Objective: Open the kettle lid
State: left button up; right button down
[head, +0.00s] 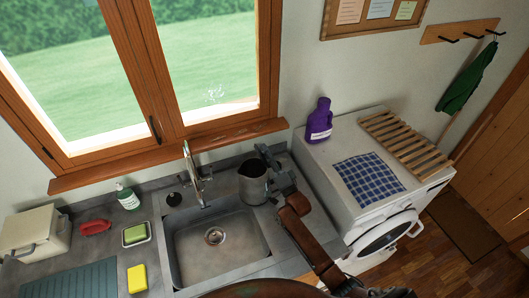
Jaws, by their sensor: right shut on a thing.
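The grey metal kettle (252,187) stands upright on the counter, right of the sink and below the window sill. My right gripper (270,162), dark grey, is at the kettle's upper right side, its arm coming up from the lower right. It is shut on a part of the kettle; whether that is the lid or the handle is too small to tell. A dark piece rises above the kettle's rim, and I cannot tell the lid from the gripper fingers there. My left gripper is not in view.
The sink (187,245) and tap (193,172) are left of the kettle. A white washing machine (330,205) stands to the right, with a purple bottle (319,122), a checked cloth (368,179) and a wooden rack (405,144) on top. The window (205,60) is behind.

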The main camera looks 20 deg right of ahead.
dwell(0.3)
jog(key=c, duration=1.9)
grip_release()
jog(key=v, duration=1.2)
